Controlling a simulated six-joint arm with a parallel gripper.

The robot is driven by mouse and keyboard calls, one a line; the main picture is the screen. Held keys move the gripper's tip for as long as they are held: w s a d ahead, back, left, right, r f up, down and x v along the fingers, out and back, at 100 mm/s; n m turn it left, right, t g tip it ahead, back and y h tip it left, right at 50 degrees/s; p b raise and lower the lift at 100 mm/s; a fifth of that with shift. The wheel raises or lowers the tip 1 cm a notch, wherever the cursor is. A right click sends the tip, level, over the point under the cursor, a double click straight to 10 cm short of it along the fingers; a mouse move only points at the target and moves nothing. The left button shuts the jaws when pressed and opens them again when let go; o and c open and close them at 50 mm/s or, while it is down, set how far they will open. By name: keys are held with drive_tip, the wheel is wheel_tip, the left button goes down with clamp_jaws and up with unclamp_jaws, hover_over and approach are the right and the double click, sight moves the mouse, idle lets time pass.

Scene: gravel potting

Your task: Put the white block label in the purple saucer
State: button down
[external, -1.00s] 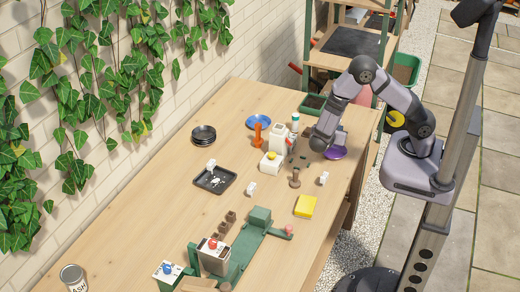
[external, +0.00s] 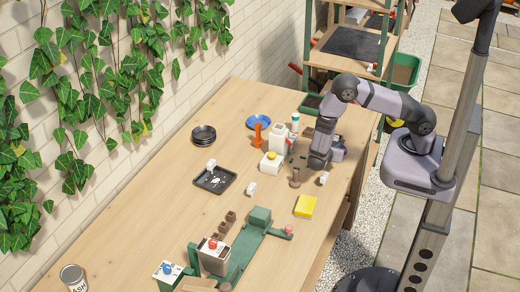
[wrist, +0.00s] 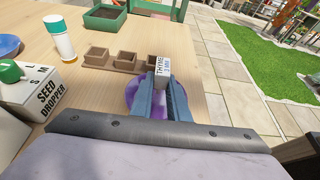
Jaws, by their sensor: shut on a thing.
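My gripper (wrist: 163,88) is shut on a white block label (wrist: 162,66) with dark lettering that seems to read THYME. The label is upright at the fingertips in the wrist view. The purple saucer (wrist: 133,93) lies below and around the fingers there, partly hidden by them. I cannot tell whether the label touches the saucer.
Brown square pots (wrist: 127,60) stand just beyond the saucer. A seed dropper box (wrist: 40,92) and a white bottle (wrist: 60,38) are at left.

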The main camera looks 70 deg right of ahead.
drive_tip(key=shift+f, duration=0.95)
drive_tip(key=shift+f, duration=0.1)
drive_tip(key=c, duration=1.7)
unclamp_jaws()
